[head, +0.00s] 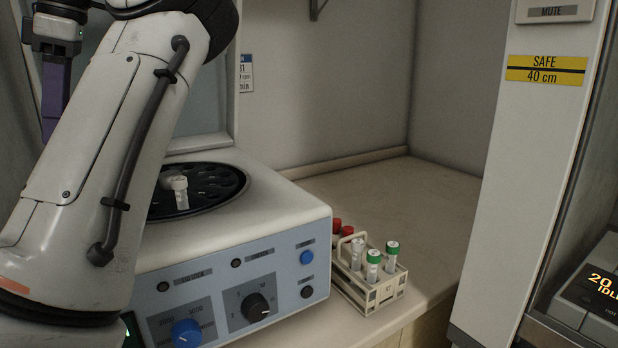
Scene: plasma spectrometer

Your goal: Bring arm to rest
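My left arm (110,160) rises from the lower left and bends back to the left at the top. Its gripper (54,105) hangs down at the far upper left, with its purple fingers seen nearly edge-on, so the gap between them does not show. It is behind my arm link and apart from the tubes; I see nothing held in it. My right gripper is out of view.
A benchtop machine with knobs (270,240) has a black rotor (215,185) holding a white-capped tube (180,192). A beige rack (385,292) with red-, white- and green-capped tubes stands to its right. The counter (420,200) behind is clear. A white panel (530,150) bounds the right.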

